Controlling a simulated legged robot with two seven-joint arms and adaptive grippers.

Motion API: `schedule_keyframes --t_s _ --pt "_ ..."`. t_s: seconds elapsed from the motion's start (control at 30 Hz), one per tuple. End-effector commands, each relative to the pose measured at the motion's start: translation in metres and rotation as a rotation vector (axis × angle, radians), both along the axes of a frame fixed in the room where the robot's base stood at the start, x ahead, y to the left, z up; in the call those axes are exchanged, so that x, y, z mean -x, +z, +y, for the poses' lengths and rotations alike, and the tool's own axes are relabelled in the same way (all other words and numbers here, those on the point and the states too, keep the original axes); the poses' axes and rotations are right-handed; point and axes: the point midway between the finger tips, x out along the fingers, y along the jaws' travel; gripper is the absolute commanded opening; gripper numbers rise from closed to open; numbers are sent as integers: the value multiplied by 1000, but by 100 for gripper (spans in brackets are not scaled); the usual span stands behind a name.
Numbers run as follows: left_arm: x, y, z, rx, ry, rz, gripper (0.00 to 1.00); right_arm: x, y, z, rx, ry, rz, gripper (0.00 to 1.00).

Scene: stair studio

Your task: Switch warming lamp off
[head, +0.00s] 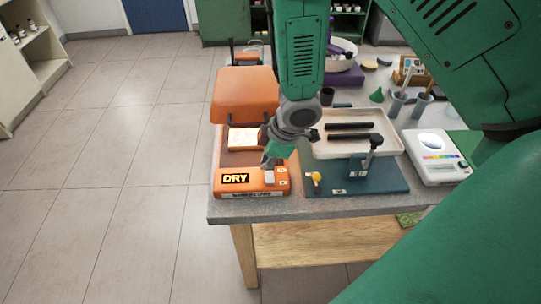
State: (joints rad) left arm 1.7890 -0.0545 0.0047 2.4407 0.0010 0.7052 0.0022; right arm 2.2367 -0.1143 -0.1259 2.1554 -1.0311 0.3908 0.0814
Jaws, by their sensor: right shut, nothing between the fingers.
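The warming lamp (245,95) is an orange device at the left end of the grey table. Its hood is raised over a pale plate (243,139) that glows yellow-white. Its orange front base (228,190) bears a black "DRY" label and a name strip. A small light grey switch (269,178) is on the base, right of the label. My right gripper (268,163) points down just above or at this switch; it is shut and empty. I cannot tell whether it touches the switch. My left gripper is not in view.
A white meter (437,172) stands farther right. Grey cups and a green funnel (377,96) are behind. Open tiled floor (120,180) lies left.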

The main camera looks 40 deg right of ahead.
Motion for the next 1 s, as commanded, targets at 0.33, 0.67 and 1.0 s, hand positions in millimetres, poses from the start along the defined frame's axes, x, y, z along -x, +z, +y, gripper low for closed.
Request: schedule_keyframes --t_s 0.33,0.67,1.0 --pt "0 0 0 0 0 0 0 -1 -3 0 0 -1 -1 0" --pt "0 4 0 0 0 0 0 -5 -9 -2 0 0 0 0" --pt "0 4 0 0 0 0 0 3 -5 3 1 0 1 0"
